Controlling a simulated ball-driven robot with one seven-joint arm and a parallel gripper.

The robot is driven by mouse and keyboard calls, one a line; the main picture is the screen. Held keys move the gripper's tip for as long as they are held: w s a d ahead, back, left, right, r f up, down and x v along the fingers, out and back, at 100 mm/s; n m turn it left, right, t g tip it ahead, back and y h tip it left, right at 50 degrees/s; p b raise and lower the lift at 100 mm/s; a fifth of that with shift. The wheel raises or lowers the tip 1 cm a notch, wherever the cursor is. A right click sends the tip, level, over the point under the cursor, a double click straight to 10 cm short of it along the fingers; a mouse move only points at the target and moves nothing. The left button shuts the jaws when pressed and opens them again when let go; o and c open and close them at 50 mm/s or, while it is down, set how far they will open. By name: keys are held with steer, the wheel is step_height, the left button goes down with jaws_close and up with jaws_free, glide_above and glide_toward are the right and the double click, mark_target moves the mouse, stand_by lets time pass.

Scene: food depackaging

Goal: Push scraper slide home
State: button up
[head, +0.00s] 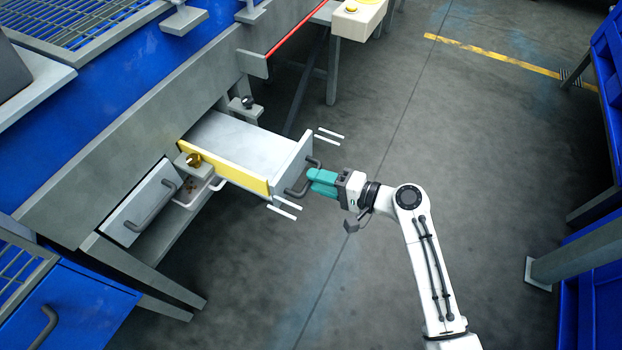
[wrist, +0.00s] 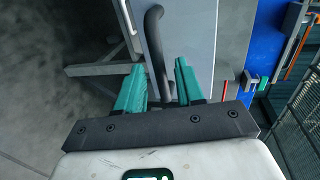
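The scraper slide (head: 240,140) is a grey drawer-like tray with a yellow side strip (head: 230,167). It stands pulled out from the long grey machine side. Its front panel (head: 292,163) carries a dark curved handle (head: 298,191). My gripper (head: 312,182) with teal fingers is at this handle, outside the front panel. In the wrist view, the handle (wrist: 154,40) lies between the two spread fingers of my gripper (wrist: 158,66), with gaps visible beside it. Contact with the handle is not visible.
A closed grey drawer (head: 143,200) with a dark handle sits left of the slide. A small white tray (head: 200,193) with brown bits is between them. A yellow-buttoned box (head: 357,18) stands beyond. Blue racks line the right edge; the floor between is clear.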

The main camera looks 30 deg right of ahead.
steer(key=shift+x, duration=1.3)
steer(key=shift+c, duration=0.2)
jaws_close()
